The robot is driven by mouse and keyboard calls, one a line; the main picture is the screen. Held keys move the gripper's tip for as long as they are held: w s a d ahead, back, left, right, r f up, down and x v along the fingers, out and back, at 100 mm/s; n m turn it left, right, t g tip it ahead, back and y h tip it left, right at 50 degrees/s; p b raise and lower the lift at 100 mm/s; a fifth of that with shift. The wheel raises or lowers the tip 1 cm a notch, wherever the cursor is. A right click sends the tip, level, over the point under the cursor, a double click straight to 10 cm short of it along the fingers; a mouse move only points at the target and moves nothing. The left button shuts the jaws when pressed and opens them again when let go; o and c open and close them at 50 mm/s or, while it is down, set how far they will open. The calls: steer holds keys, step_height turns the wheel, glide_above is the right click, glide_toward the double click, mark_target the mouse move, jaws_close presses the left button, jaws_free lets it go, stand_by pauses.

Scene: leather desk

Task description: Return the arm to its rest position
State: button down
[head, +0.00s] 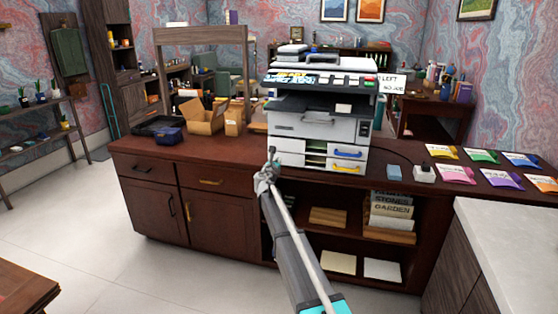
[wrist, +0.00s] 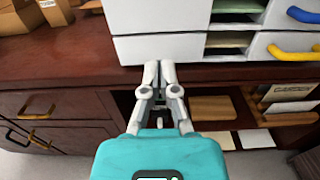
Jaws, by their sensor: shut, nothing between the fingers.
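My arm reaches up from the bottom of the head view toward the front edge of the dark wooden desk (head: 215,150). My gripper (head: 271,155) is at the end of it, in front of the large white printer (head: 310,128). In the wrist view my gripper (wrist: 160,66) has its fingertips together with nothing between them. The fingertips appear just in front of the desk edge, below the printer's lower drawers (wrist: 160,48). I cannot tell whether they touch anything.
Colored packets (head: 455,174) lie on the desk's right side. An open cardboard box (head: 203,116) and a dark tray (head: 157,126) stand on the left. A pale counter (head: 515,235) stands at right.

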stand_by(0.3)
steer(key=s+d+f+m+g+h, duration=0.1)
steer(key=s+d+f+m+g, duration=0.25)
steer(key=s+d+m, duration=0.35)
steer(key=s+d+f+m+g, duration=0.35)
steer(key=s+m, duration=0.25)
steer(key=s, duration=0.3)
steer(key=s+d+f+m+g+h, duration=0.1)
steer(key=s+d+f+m+g, duration=0.35)
steer(key=s, duration=0.45)
steer(key=s+a+f+m+g+y, duration=0.1)
steer(key=s+f+m+g+y, duration=0.45)
steer(key=s, duration=0.85)
steer(key=s+a+f+m+y, duration=0.2)
steer(key=s+m, duration=0.7)
steer(key=s, duration=0.5)
step_height(320, 180, up, 21)
steer(key=p, duration=2)
steer(key=shift+w+p, duration=0.2)
steer(key=shift+p, duration=0.1)
